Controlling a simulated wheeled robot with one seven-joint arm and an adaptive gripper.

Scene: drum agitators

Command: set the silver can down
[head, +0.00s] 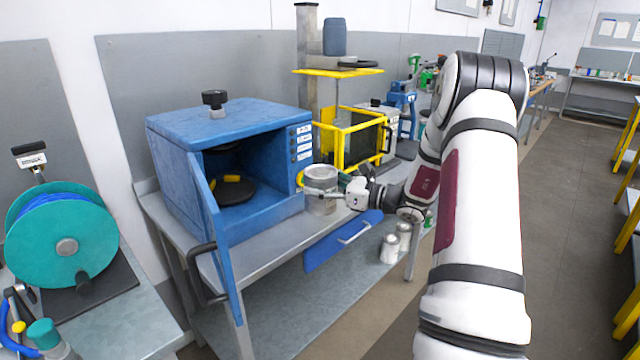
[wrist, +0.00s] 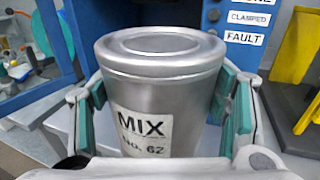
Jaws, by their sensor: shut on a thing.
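The silver can (head: 320,181) is upright in my gripper, in front of the right side of the blue machine. It also shows in the wrist view (wrist: 160,85), with a closed lid and a label reading "MIX No. 62". My gripper (head: 322,194) is shut on the can, with a green-padded finger on each side in the wrist view. The can is at the bench top (head: 258,236) near its front edge; I cannot tell whether its base touches, as the bottom is hidden in the wrist view.
The blue machine (head: 225,130) stands open with a dark round plate (head: 233,192) inside. Its open blue door (head: 212,235) juts forward at the left. A yellow-framed machine (head: 350,140) stands behind to the right. Two more silver cans (head: 390,248) are on the lower shelf.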

